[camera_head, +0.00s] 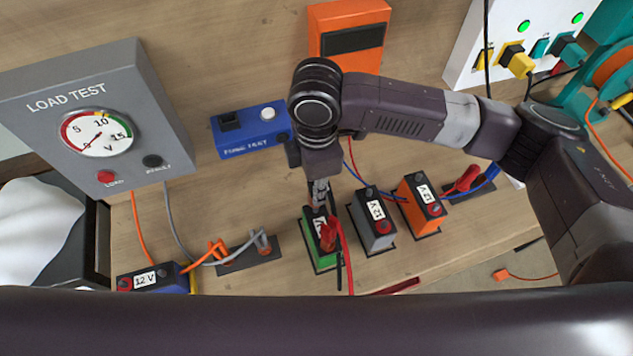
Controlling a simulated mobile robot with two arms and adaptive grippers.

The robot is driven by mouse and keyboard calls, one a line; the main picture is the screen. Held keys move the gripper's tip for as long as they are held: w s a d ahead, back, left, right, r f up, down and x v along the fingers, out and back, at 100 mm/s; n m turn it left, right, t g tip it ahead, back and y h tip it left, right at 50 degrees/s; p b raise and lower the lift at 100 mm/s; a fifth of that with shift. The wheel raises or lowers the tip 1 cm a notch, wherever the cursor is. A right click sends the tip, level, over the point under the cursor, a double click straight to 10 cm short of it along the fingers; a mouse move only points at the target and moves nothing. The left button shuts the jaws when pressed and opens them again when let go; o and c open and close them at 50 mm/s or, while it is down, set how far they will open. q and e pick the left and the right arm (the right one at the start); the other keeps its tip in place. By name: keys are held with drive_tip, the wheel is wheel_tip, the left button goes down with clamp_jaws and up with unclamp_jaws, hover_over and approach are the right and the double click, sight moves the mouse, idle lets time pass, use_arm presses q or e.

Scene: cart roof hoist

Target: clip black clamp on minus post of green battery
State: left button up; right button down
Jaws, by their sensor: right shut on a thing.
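The green battery (326,264) stands upright on the bench at the middle, in the head view. My right gripper (320,200) points down over the far end of the green battery and is shut. The black clamp in it is mostly hidden by the fingers; a black cable (339,272) hangs past the battery. The minus post is hidden, and I cannot tell whether the clamp touches it. My left gripper is not in view.
A grey battery (376,222) and an orange battery (420,205) stand close on the right. A blue battery (150,278) and a rest with orange and grey clamps (248,254) are at left. The load test box (95,112) and a blue tester (248,131) stand behind.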

drive_tip(key=shift+f, duration=0.4)
drive_tip(key=shift+r, duration=0.1)
idle(0.3)
drive_tip(key=shift+p, duration=0.45)
idle(0.5)
drive_tip(key=shift+p, duration=0.45)
idle(0.5)
drive_tip(key=shift+p, duration=0.4)
drive_tip(key=shift+f+b, duration=0.45)
drive_tip(key=shift+f, duration=1.2)
